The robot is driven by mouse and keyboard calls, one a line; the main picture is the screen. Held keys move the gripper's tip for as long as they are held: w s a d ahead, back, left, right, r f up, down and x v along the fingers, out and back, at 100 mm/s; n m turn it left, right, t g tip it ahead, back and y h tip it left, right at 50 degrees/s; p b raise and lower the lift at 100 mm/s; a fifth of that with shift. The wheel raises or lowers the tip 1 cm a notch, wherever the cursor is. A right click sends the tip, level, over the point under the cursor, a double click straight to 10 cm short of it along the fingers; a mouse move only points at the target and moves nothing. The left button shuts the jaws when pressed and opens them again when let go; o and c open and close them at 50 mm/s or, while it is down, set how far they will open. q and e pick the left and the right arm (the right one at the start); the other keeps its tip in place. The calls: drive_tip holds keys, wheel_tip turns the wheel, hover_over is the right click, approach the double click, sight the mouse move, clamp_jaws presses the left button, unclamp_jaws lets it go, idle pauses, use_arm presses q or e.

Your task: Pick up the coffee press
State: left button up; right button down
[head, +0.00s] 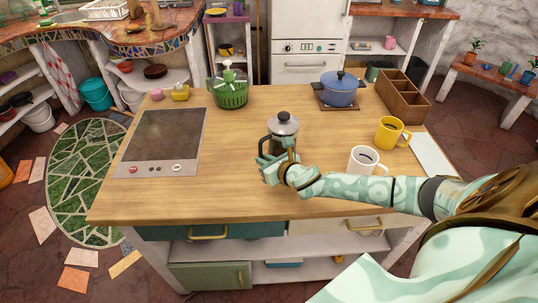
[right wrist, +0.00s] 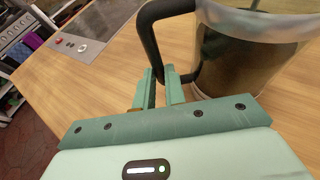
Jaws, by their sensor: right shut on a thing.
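The coffee press (head: 284,127), with a dark body and a silver lid with a black knob, is upright near the middle of the wooden counter. My right gripper (head: 276,160) is at its near side and partly covers its lower part. In the right wrist view, the gripper's green fingers (right wrist: 160,88) are shut on the black handle of the press (right wrist: 250,52), at the handle's lower part. I cannot tell whether the base of the press touches the counter. My left gripper is not in view.
A white mug (head: 363,162) and a yellow mug (head: 389,133) stand right of the press. A blue pot (head: 340,89), a wooden divided box (head: 402,97) and a green basket (head: 231,93) stand behind. A cooktop (head: 163,137) lies left. The counter's front left is clear.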

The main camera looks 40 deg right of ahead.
drive_tip(key=shift+w+r, duration=0.1)
drive_tip(key=shift+r, duration=0.5)
drive_tip(key=s+a+r+p, duration=0.1)
drive_tip(key=s+r+p, duration=0.3)
drive_tip(key=s+r, duration=0.8)
drive_tip(key=shift+s+p, duration=0.4)
drive_tip(key=shift+s, duration=0.65)
drive_tip(key=c, duration=2.1)
unclamp_jaws()
clamp_jaws()
